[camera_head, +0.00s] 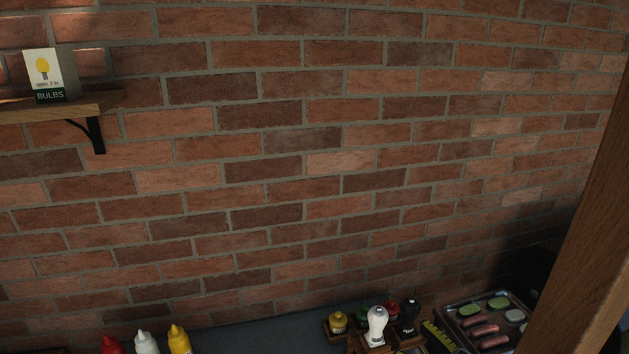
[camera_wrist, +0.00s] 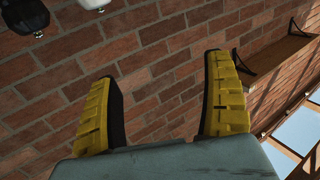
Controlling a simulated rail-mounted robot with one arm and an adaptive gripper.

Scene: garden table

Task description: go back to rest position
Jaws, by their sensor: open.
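My gripper (camera_wrist: 160,95) shows in the wrist view with its two yellow, dark-lined fingers spread wide apart. Nothing is between the fingers; only the brick wall (camera_wrist: 150,65) shows behind them. In the wrist view the wall and shelf appear tilted. My gripper does not show in the head view.
A wooden shelf (camera_head: 75,108) with a bulbs box (camera_head: 50,76) is on the wall at left. Squeeze bottles (camera_head: 147,342), a white-topped shaker (camera_head: 377,325), a black-topped one (camera_head: 408,314) and a food tray (camera_head: 487,318) stand along the bottom. A wooden post (camera_head: 590,240) rises at right.

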